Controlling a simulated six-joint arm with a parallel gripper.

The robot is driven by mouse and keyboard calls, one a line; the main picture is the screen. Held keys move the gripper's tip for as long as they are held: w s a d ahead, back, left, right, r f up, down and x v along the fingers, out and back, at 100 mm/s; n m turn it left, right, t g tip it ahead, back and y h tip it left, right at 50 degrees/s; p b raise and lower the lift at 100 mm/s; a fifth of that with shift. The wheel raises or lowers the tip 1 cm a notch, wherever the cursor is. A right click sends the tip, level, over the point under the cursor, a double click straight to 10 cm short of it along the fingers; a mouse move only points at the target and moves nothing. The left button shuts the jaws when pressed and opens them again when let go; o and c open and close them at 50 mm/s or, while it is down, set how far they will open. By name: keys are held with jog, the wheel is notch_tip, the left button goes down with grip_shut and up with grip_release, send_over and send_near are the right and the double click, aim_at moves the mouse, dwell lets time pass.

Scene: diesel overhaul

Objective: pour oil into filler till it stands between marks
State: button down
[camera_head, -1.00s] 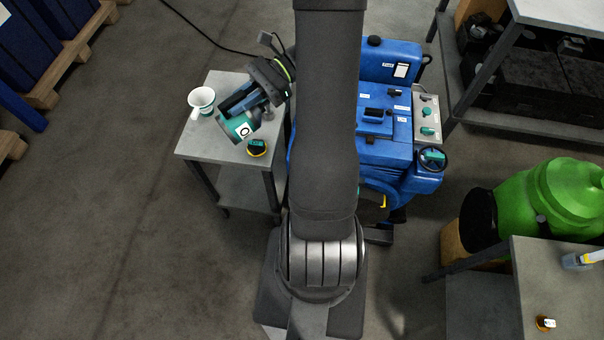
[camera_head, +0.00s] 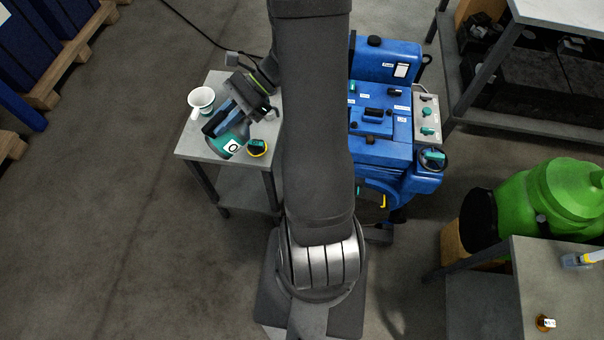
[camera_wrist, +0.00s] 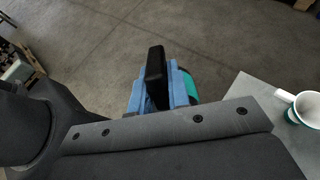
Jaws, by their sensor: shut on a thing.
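My gripper (camera_head: 219,122), with blue fingers, is shut on the teal oil can (camera_head: 231,145) over the small grey side table (camera_head: 190,150). The can has a white label with a dark ring. In the wrist view, the blue fingers (camera_wrist: 162,98) are around a black part, and a bit of the teal can (camera_wrist: 189,84) shows behind them. I cannot tell whether the can touches the tabletop. The blue engine (camera_head: 385,110) stands to the right; my arm covers its left side. I cannot make out the filler or the marks.
A white jug or funnel (camera_head: 201,99) stands at the table's back left, close to my gripper. A green drum (camera_head: 555,200) and a bench (camera_head: 560,280) stand at right.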

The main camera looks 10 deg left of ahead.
aim_at(218, 144)
jog(key=shift+s+a+f+t+h, duration=0.25)
jog(key=shift+s+f+t+h, duration=0.1)
jog(key=shift+f, duration=0.25)
jog(key=shift+s+a+f+t+h, duration=0.25)
jog(key=shift+f+t+h, duration=0.1)
jog(key=shift+f, duration=0.25)
jog(key=shift+s+a+f+t+h, duration=0.1)
jog(key=shift+f+t+h, duration=0.1)
jog(key=shift+f, duration=0.2)
jog(key=shift+s+a+f+t+h, duration=0.1)
jog(key=shift+f+t+h, duration=0.1)
jog(key=shift+f, duration=0.2)
jog(key=f, duration=0.1)
jog(key=t+h, duration=0.1)
jog(key=f, duration=0.1)
jog(key=shift+s+a+f, duration=0.2)
jog(key=shift+a+f, duration=0.05)
jog(key=shift+f, duration=0.05)
jog(key=shift+a+f+t+h, duration=0.1)
jog(key=shift+f+t+h, duration=0.8)
jog(key=shift+f, duration=0.6)
notch_tip(218, 144, down, 8)
jog(key=w+d+t+h, duration=0.1)
jog(key=t+h, duration=0.3)
jog(key=shift+w+d+f, duration=0.15)
jog(key=shift+w+d, duration=0.15)
jog(key=shift+d, duration=0.05)
notch_tip(218, 144, up, 3)
